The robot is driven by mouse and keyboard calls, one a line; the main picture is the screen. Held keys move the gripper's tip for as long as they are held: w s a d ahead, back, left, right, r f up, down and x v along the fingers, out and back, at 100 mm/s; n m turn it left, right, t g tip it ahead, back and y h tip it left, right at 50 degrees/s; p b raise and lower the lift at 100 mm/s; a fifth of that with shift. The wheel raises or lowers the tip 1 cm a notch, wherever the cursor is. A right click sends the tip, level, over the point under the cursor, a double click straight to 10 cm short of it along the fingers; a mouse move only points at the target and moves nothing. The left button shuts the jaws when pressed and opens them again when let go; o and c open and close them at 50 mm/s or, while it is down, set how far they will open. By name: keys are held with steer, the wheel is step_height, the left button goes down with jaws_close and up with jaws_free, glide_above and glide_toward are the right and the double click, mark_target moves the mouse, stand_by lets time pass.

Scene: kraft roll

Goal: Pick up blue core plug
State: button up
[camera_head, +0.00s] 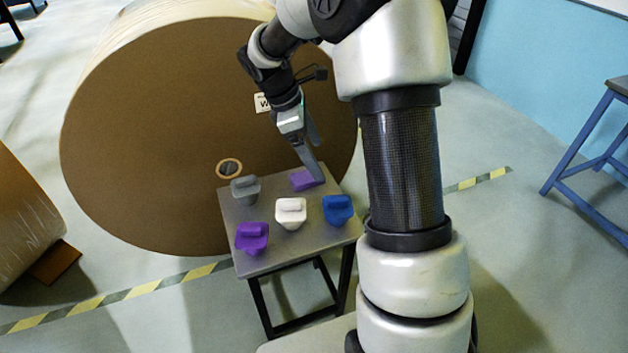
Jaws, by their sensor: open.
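The blue core plug (338,209) stands at the right side of a small grey table (268,262), with its grip bar on top. My gripper (312,172) points down over the back right part of the table, behind the blue plug and apart from it. It is open. Its fingers are close to a purple piece (303,180) at the back; I cannot tell whether they touch it. A white plug (291,212) stands left of the blue one.
A grey plug (245,189) and a purple plug (252,237) stand on the table's left side. A huge brown kraft roll (150,130) stands close behind the table. A blue-legged stool (590,150) is far right. My arm covers the area right of the table.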

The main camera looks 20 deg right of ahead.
steer(key=b, duration=0.3)
glide_toward(338, 200)
steer(key=shift+n, duration=0.3)
steer(key=x, duration=0.4)
steer(key=shift+w+d+f, duration=0.15)
steer(key=shift+f, duration=0.2)
steer(key=shift+b+x, duration=1.05)
steer(key=shift+x, duration=1.8)
steer(key=c, duration=1.5)
